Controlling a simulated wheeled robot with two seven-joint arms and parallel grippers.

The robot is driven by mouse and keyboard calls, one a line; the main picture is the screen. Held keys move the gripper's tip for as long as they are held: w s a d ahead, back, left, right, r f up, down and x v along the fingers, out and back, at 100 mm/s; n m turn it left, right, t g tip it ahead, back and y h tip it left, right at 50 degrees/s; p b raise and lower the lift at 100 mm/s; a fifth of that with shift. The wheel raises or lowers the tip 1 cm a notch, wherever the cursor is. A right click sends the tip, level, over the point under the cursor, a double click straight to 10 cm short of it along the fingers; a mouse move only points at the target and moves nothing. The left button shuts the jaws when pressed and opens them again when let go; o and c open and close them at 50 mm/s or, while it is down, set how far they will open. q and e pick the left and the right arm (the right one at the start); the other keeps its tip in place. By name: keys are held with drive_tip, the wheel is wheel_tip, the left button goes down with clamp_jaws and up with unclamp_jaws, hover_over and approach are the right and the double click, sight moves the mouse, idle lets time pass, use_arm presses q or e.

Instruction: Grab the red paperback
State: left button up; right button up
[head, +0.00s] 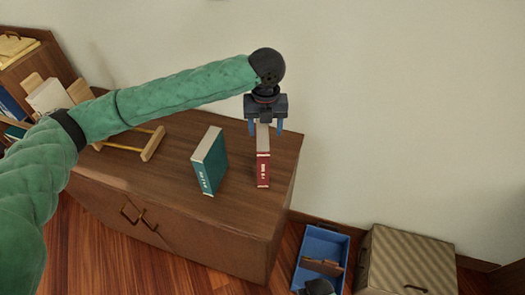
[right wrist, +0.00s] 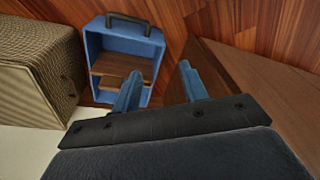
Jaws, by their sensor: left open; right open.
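The red paperback (head: 263,172) stands upright on the wooden cabinet top (head: 235,212), near its right end, with its spine toward the front. My left gripper (head: 266,131) is open above its far end, fingers pointing down. In the picture, one finger is on each side of the book's pale top; I cannot tell whether they touch it. A teal book (head: 210,162) stands upright to the left, apart from the red one. My right gripper (right wrist: 158,82) is open and empty in the right wrist view, low near the blue bin. Only a dark part of it shows in the head view.
A blue bin (head: 342,252) with a brown item inside stands on the floor right of the cabinet; it also shows in the right wrist view (right wrist: 94,60). Beside it is a striped box (head: 410,260). A wooden rack (head: 152,145) stands left of the teal book.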

use_arm(q)
drive_tip(key=shift+s+f, duration=0.15)
drive_tip(key=shift+f, duration=0.45)
drive_tip(key=shift+a+f+p, duration=0.25)
drive_tip(key=shift+f+p, duration=0.4)
drive_tip(key=shift+p, duration=0.05)
drive_tip(key=shift+s+a+f+p, duration=0.1)
drive_tip(key=shift+f+p, duration=0.2)
drive_tip(key=shift+f, duration=0.35)
drive_tip(key=shift+s+a+f+p, duration=0.1)
drive_tip(key=shift+f+p, duration=0.2)
drive_tip(key=shift+f, duration=1)
use_arm(e)
wheel_tip(320, 180, down, 8)
drive_tip(key=s+d, duration=0.2)
use_arm(q)
clamp_jaws()
drive_tip(key=shift+r, duration=0.1)
use_arm(e)
drive_tip(key=shift+a, duration=0.1)
